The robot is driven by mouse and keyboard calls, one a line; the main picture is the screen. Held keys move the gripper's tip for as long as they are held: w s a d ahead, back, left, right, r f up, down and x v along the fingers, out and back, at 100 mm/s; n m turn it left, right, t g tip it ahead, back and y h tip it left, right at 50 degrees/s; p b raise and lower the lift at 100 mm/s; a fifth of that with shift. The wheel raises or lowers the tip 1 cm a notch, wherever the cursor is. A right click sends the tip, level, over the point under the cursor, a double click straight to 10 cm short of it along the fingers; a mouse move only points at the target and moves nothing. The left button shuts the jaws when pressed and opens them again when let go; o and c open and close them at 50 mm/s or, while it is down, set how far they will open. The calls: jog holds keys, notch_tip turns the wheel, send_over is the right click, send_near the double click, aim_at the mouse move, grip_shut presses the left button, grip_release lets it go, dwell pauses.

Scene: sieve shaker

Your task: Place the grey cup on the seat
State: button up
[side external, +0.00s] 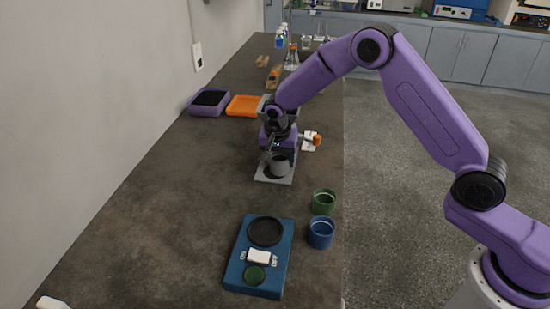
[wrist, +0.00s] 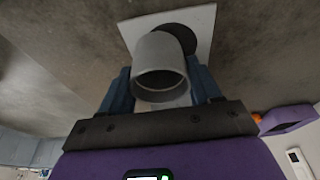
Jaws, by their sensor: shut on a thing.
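The grey cup (side external: 280,165) is between the fingers of my gripper (side external: 277,152), which is shut on it. The wrist view also shows the cup (wrist: 160,62), its open rim facing the camera, with a blue finger on each side. The cup is over a light grey plate (side external: 262,176) with a dark round spot, partly hidden by the cup; the wrist view shows this spot (wrist: 182,36) too. I cannot tell whether the cup touches the plate. A blue machine (side external: 238,272) nearer the camera has a bare black round seat (side external: 265,231), a white switch and a green disc.
A green cup (side external: 323,201) and a blue cup (side external: 320,233) stand near the bench's right edge. An orange tray (side external: 243,106) and a purple tray (side external: 194,107) lie behind on the left. Glassware stands at the far end. The bench between plate and machine is clear.

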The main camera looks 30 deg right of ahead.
aim_at(273, 164)
jog(key=shift+w+a, duration=0.2)
jog(key=shift+w, duration=0.75)
jog(key=shift+f, duration=0.6)
jog(key=shift+f, duration=0.1)
jog(key=o, duration=1.2)
jog(key=shift+c, duration=0.2)
jog(key=shift+v, duration=6.15)
jog(key=shift+s, duration=0.1)
